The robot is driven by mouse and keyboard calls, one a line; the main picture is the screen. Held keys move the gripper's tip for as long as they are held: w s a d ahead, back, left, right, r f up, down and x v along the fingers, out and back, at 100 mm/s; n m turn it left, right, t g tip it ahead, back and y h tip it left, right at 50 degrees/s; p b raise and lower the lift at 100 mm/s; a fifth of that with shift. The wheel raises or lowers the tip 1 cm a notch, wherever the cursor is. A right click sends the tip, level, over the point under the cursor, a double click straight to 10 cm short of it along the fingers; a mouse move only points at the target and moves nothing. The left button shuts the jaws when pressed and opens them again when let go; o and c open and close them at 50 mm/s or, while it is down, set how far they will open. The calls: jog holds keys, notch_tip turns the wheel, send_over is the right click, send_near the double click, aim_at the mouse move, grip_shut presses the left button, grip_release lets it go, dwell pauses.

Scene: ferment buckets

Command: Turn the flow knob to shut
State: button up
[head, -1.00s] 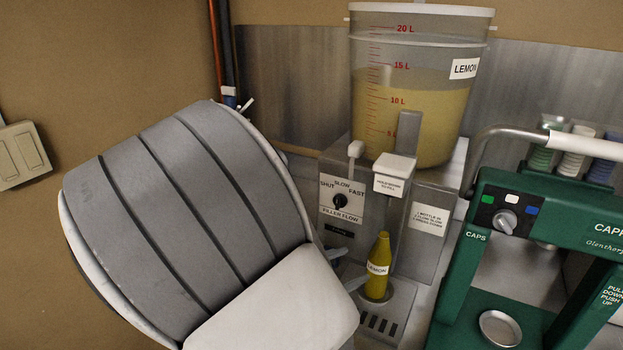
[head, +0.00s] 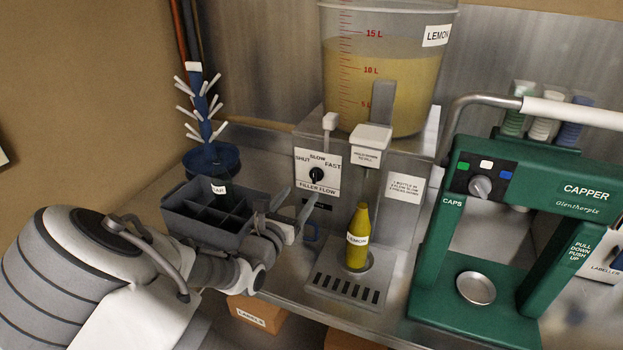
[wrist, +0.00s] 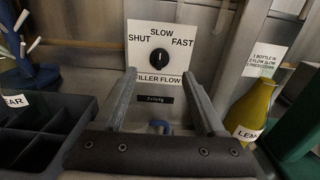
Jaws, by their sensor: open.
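The flow knob (head: 317,175) is a round black knob on the white filler flow panel (head: 302,179), printed SHUT, SLOW and FAST. In the wrist view the knob (wrist: 159,59) has its light mark pointing up, towards SLOW. My gripper (head: 298,201) is open and empty, in front of and a little below the panel. In the wrist view its two fingers (wrist: 159,75) reach towards the panel, one to each side of the knob and apart from it. In that view the fingers cover part of the FILLER FLOW lettering.
A yellow lemon bottle (head: 358,238) stands upright under the filler, right of my gripper. A dark divided crate (head: 185,222) and a blue bottle tree (head: 203,128) stand left. The lemon bucket (head: 395,60) is above. The green capper (head: 455,250) is at right.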

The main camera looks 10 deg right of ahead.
aim_at(314, 176)
jog(key=x, duration=0.8)
jog(key=shift+w+d, duration=0.2)
jog(key=shift+w, duration=0.05)
grip_shut()
